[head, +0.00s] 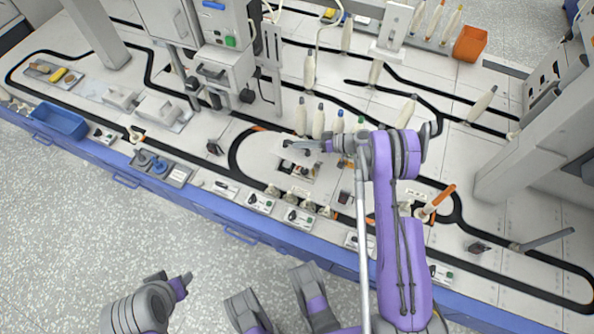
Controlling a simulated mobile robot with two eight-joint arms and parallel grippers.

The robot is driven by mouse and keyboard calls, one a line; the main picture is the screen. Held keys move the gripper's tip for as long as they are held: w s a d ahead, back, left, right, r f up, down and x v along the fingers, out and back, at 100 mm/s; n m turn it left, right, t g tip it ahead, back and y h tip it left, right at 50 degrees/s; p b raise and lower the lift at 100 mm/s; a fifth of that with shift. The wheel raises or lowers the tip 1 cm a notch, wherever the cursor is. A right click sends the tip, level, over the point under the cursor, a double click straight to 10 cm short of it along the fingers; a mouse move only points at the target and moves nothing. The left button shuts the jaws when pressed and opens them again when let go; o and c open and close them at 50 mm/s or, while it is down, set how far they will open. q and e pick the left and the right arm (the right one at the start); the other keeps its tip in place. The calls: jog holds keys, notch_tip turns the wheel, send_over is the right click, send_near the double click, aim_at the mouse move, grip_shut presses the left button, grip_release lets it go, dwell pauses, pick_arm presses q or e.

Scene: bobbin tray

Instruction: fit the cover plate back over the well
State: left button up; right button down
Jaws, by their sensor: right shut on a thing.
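My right gripper (294,144) reaches in from the right over the white bench top and is shut on a thin, pale plate, which looks like the cover plate (296,154). The fingers and wrist hide part of it. The well (299,170) is an opening in the bench top with dark and light parts inside, just in front of the plate. The plate lies at the well's far side; I cannot tell whether it touches the surface. My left gripper (186,279) is low at the left, over the floor in front of the bench, away from the well; its fingers are too small to judge.
Several bobbins (318,122) stand just behind my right wrist. Small switch boxes (260,201) line the bench's front edge. A grey machine (222,75) rises behind. A blue bin (60,121) sits left, an orange bin (469,43) at back right. Black track lines cross the bench.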

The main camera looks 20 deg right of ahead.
aim_at(303, 156)
jog(key=f, duration=0.2)
jog(key=f+b, duration=0.1)
jog(key=f, duration=0.2)
jog(key=f+b, duration=0.1)
jog(key=f, duration=0.2)
jog(key=shift+s+d, duration=0.15)
jog(key=shift+d, duration=0.25)
notch_tip(303, 156, down, 4)
jog(key=shift+b, duration=0.75)
jog(key=shift+f, duration=0.3)
jog(key=shift+a+f, duration=0.1)
jog(key=c, duration=0.8)
grip_release()
jog(key=shift+s+f, duration=0.1)
jog(key=shift+s, duration=0.05)
jog(key=shift+c, duration=0.2)
jog(key=shift+a, duration=0.1)
